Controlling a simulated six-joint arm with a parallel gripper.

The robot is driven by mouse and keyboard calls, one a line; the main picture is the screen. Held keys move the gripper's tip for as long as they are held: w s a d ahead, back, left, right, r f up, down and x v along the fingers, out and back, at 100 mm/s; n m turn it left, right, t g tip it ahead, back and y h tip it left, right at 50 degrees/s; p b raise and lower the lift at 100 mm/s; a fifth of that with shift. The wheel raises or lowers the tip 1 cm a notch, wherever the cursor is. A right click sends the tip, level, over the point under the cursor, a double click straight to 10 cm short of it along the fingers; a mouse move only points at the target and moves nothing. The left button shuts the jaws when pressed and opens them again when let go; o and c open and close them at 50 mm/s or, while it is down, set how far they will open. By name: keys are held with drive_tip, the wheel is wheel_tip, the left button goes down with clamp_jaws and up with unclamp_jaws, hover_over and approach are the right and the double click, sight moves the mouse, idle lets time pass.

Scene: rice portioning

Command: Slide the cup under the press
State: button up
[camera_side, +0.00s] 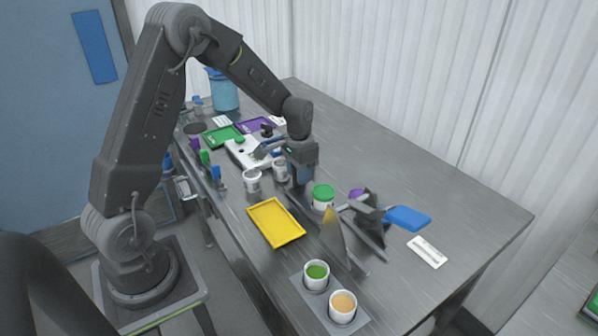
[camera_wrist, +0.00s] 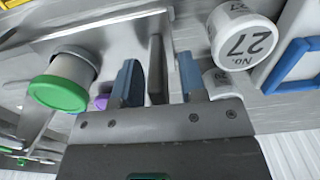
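My gripper (camera_side: 300,178) points down over the table; in the wrist view its two blue fingers (camera_wrist: 160,82) are apart. A narrow grey upright piece (camera_wrist: 156,65) shows between them, with a gap on each side. A white cup with a green lid (camera_side: 323,196) stands upright just in front of the gripper; in the wrist view the green-lidded cup (camera_wrist: 66,82) is left of the fingers, not between them. What looks like the press, a dark metal device with a blue lever handle (camera_side: 407,218), stands to the right of this cup.
White cups (camera_side: 252,180) (camera_side: 281,170) stand close left of my gripper; one cup marked 27 (camera_wrist: 242,40) is near the right finger. A yellow tray (camera_side: 276,222) and two filled cups (camera_side: 317,275) (camera_side: 342,306) are in front. The table's right back is clear.

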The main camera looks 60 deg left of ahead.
drive_tip(key=shift+c, duration=0.2)
clamp_jaws()
idle(0.4)
